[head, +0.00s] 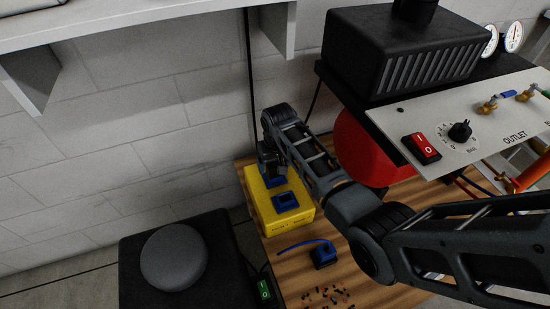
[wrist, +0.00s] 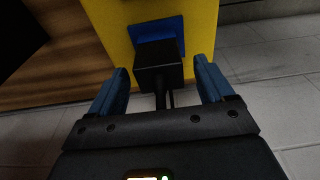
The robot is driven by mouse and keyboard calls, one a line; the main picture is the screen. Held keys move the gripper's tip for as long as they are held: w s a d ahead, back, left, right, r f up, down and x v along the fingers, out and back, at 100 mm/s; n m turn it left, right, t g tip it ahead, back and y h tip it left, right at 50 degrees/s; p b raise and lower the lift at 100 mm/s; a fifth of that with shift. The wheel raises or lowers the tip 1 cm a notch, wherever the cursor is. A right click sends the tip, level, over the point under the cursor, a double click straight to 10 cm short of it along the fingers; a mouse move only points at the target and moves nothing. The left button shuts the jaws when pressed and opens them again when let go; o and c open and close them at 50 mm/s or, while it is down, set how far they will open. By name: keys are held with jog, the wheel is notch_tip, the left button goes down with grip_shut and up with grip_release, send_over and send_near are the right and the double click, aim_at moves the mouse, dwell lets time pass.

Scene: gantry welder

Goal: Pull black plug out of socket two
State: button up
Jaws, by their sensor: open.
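The yellow socket box (head: 270,213) stands on the wooden bench, with blue sockets on its top. An empty-looking blue socket (head: 286,201) is at its near end. In the wrist view, the black plug (wrist: 158,68) sits in a blue socket (wrist: 156,30) on the yellow box, its cable running down toward my palm. My gripper (wrist: 160,76) is open, with one blue finger on each side of the plug and a visible gap on both sides. In the head view my gripper (head: 268,160) is over the far end of the box and hides the plug.
A welder panel (head: 470,125) and red round object (head: 360,150) stand at right. A black box with a grey dome (head: 174,258) is at front left. A shelf (head: 150,22) overhangs.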

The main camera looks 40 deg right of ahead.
jog(key=shift+w+f, duration=0.1)
jog(key=shift+f, duration=0.65)
jog(key=shift+c, duration=0.3)
jog(key=c, duration=1)
jog(key=shift+r, duration=0.1)
jog(key=shift+c, duration=0.2)
jog(key=shift+r, duration=0.1)
jog(key=shift+r+p, duration=0.5)
jog(key=shift+r+p, duration=2.2)
jog(key=shift+r, duration=0.05)
